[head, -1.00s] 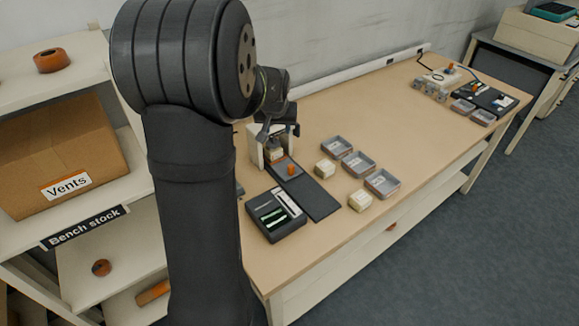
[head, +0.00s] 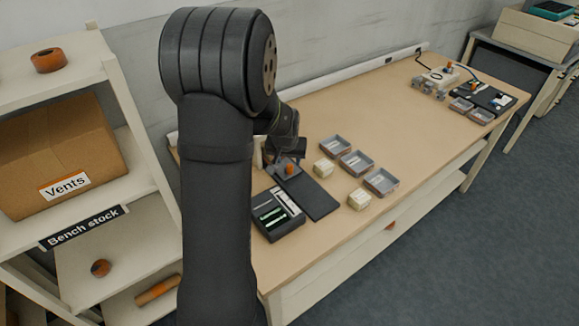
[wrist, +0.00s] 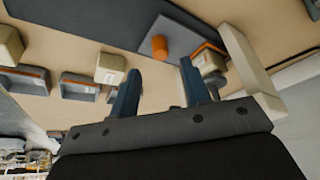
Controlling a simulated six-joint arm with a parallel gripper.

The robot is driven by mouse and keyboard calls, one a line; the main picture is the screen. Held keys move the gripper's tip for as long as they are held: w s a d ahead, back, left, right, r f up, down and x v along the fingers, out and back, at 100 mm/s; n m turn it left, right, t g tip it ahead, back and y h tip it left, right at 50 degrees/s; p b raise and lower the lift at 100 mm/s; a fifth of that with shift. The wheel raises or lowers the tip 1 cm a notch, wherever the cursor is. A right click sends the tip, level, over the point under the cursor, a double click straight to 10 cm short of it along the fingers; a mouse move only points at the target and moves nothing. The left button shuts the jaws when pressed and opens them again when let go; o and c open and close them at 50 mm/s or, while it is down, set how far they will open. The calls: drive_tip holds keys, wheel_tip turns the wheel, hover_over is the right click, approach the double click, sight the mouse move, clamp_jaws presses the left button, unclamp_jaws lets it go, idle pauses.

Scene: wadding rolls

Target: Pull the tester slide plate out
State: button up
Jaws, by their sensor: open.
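The tester has a cream upright frame (wrist: 247,68), mostly hidden behind my arm in the head view. Its grey slide plate (wrist: 178,35) lies at the frame's end of a long dark track (head: 316,199). An orange knob (head: 289,168) stands up from the plate; it also shows in the wrist view (wrist: 160,46). A pale rounded piece (wrist: 211,61) sits by the frame, beside an orange strip. My gripper (wrist: 160,80) is open and empty, its two blue-grey fingers apart. In the wrist view the knob appears just beyond and between the fingertips, not visibly touched.
A dark case (head: 276,215) lies beside the track on the left. Two cream blocks (head: 324,168) (head: 360,200) and several grey trays (head: 357,163) stand to the right. More equipment (head: 437,82) sits at the far bench end. The bench middle is clear.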

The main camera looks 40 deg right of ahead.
sight(290, 167)
drive_tip(key=x, duration=0.6)
drive_tip(key=shift+w+d+f, duration=0.1)
drive_tip(key=shift+f, duration=0.15)
clamp_jaws()
